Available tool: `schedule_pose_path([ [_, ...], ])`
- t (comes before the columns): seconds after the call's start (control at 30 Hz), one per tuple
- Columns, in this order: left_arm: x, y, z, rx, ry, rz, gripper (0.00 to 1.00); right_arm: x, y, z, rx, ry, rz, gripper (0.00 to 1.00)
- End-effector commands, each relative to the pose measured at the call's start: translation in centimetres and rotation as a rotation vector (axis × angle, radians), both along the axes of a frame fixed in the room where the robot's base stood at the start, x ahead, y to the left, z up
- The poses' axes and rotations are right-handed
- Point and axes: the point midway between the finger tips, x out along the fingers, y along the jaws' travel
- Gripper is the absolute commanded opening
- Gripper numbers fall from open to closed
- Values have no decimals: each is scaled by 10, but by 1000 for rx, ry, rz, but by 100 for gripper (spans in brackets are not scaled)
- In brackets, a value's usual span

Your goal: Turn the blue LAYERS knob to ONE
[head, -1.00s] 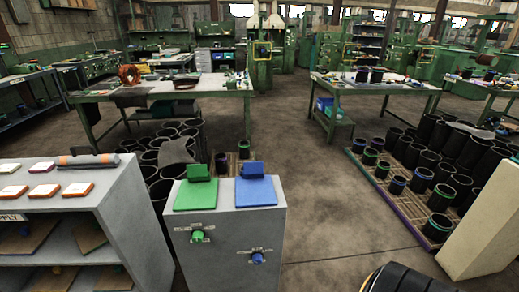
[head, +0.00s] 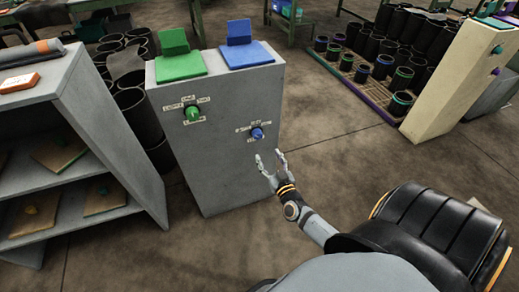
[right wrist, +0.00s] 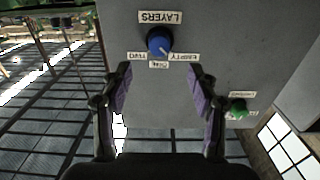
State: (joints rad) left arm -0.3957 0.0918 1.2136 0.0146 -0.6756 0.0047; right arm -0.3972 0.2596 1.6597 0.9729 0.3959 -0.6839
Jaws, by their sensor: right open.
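The blue knob (head: 257,133) is on the front of a grey cabinet (head: 225,185), at its right. It also shows in the right wrist view (right wrist: 159,41), below an upside-down LAYERS label (right wrist: 160,17). Tags TWO (right wrist: 122,56), ONE (right wrist: 158,64) and EMPTY (right wrist: 183,57) surround its lower side there. A pale mark on the knob points down and right, seemingly towards EMPTY. My right gripper (head: 269,155) is open and empty, in front of the cabinet and just below the knob. Its fingers (right wrist: 158,80) stand apart from the knob. My left gripper is not in view.
A green knob (head: 193,113) with its own labels sits at the left of the same cabinet face. Green (head: 180,67) and blue (head: 246,55) pads lie on top. A grey shelf (head: 115,130) stands close at left.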

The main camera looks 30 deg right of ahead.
Motion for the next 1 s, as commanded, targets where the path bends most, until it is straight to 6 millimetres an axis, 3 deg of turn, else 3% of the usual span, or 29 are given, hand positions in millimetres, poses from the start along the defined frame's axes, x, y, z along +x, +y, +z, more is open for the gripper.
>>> schedule_pose_path([
  [0.23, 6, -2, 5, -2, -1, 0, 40, 13, -3, 6, 1, -14, -4, 60],
  [0.5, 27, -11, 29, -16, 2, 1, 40, 69, -17, 3, 0, -11, -4, 60],
  [0.7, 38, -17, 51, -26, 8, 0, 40, 96, -23, 3, 2, -9, -3, 60],
  [1.0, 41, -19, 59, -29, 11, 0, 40, 103, -25, 5, 2, -8, -2, 60],
])
